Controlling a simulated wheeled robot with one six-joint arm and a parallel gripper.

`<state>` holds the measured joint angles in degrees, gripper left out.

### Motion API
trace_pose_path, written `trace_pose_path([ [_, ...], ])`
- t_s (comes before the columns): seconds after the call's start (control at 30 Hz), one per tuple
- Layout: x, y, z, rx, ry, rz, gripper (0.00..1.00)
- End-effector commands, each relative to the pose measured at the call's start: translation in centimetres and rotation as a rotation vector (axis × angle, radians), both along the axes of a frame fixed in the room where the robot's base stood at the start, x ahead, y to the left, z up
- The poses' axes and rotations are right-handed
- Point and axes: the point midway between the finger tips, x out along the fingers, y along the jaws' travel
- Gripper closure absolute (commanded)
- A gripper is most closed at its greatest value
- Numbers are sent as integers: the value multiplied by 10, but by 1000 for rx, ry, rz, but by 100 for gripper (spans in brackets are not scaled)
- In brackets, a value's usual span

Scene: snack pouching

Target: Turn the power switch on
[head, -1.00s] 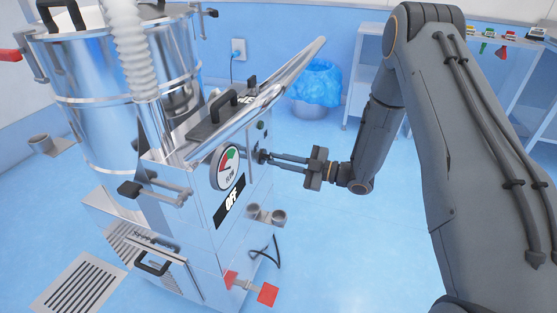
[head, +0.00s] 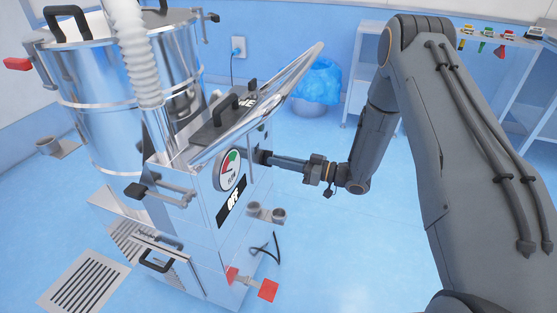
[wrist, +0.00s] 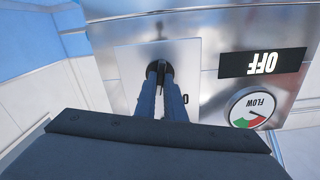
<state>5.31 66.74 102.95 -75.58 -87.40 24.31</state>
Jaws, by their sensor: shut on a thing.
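The power switch is a dark round knob on the machine's metal side panel; in the wrist view its dark rim (wrist: 158,68) shows around and behind my fingertips. My gripper (head: 270,159) reaches in from the right, level with the panel, and its two fingers are shut on the knob. In the wrist view my gripper (wrist: 160,82) covers much of the knob, so its exact angle is hidden. The black display (wrist: 262,63) reads OFF, upside down in that view. It also shows in the head view (head: 231,207), below the flow gauge (head: 229,170).
Cup holders (head: 266,212) and a red-ended pedal (head: 267,290) stick out lower down. A blue-lined bin (head: 317,82) stands behind. The floor to the right of the machine is clear.

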Motion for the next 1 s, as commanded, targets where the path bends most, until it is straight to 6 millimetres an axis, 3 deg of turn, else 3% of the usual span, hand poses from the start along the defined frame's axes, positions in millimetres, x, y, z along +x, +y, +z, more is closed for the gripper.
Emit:
trace_pose_path([
  [0.5,0,0,0,141,389,0,100],
  [1.0,0,0,0,188,517,0,100],
])
